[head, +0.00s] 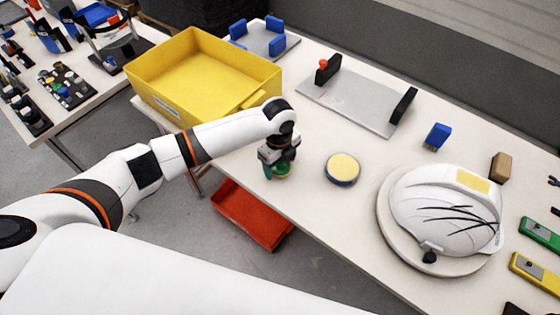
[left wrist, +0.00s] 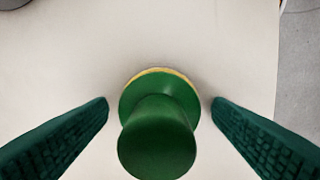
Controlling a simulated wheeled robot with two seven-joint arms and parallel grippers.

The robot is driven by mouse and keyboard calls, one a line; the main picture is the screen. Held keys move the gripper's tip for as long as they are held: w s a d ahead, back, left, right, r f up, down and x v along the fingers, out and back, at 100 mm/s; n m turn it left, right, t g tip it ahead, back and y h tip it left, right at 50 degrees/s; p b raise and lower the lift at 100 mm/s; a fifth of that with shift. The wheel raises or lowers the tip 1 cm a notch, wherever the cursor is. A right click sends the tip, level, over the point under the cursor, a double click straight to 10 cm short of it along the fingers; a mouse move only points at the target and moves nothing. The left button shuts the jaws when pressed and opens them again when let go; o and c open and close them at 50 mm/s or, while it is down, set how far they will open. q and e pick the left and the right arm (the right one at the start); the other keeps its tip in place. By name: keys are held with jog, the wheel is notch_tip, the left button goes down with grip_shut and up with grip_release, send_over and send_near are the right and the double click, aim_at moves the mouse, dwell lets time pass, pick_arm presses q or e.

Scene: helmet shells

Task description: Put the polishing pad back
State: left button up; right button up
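The polishing pad, a green disc with a round green knob and a thin yellow underside, fills the middle of the left wrist view (left wrist: 158,130). In the head view it shows as a small green patch (head: 281,170) under my left gripper (head: 278,160), near the table's front edge. My left gripper is open, with one dark green finger on each side of the knob and gaps between. The pad appears to rest on the table. A round tin with a yellow top (head: 342,168) stands just right of it. My right gripper is not in view.
A white helmet shell (head: 430,205) sits on a round stand (head: 387,225) to the right. A yellow bin (head: 200,80) stands behind the left arm. A grey plate with black handles (head: 350,100) lies at the back. A red bin (head: 250,215) is on the floor.

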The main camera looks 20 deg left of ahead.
pick_arm(q)
notch_tip(320, 180, up, 12)
jog(key=shift+s+r+b, duration=0.15)
jog(key=shift+r+b, duration=0.05)
jog(key=shift+b, duration=0.15)
dwell(0.4)
dwell(0.3)
